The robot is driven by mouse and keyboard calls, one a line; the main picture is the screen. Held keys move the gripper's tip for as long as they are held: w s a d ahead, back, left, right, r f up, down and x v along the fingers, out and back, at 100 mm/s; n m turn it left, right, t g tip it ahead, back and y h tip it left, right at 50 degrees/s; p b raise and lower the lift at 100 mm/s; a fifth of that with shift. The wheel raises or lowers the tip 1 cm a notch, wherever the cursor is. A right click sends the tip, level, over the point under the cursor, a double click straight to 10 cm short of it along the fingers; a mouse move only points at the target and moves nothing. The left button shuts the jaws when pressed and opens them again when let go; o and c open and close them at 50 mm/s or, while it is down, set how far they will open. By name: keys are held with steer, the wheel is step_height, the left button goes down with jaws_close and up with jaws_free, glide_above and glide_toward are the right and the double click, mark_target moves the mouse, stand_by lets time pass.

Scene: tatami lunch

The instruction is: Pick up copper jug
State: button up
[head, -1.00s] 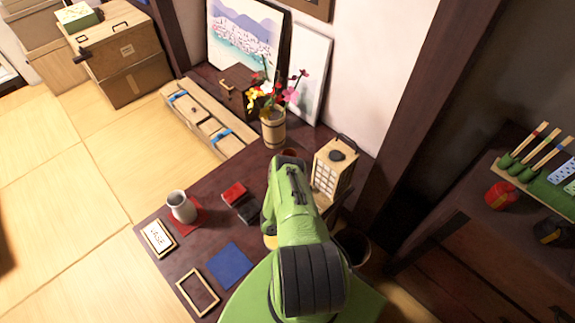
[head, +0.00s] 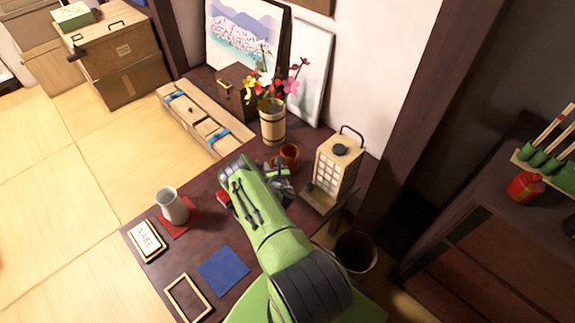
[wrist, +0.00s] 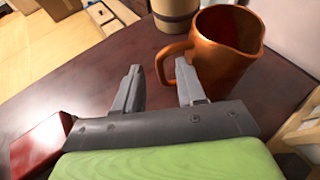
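The copper jug (wrist: 225,50) stands upright on the dark table, large at the upper right of the wrist view, with its handle on the left side facing my gripper. In the head view the jug (head: 289,154) shows small, between the wooden bucket vase and the lantern. My gripper (wrist: 160,78) is open and empty, its two fingers apart. The right fingertip is close to the jug's handle; I cannot tell whether it touches. In the head view my gripper (head: 280,178) is partly hidden by my green arm.
A wooden bucket vase with flowers (head: 272,124) stands behind the jug. A paper lantern (head: 336,165) stands to its right. A red box (wrist: 40,145) lies left of my gripper.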

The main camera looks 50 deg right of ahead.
steer(key=shift+x, duration=0.85)
jaws_close()
step_height(320, 180, up, 10)
steer(key=p, duration=0.4)
stand_by(0.5)
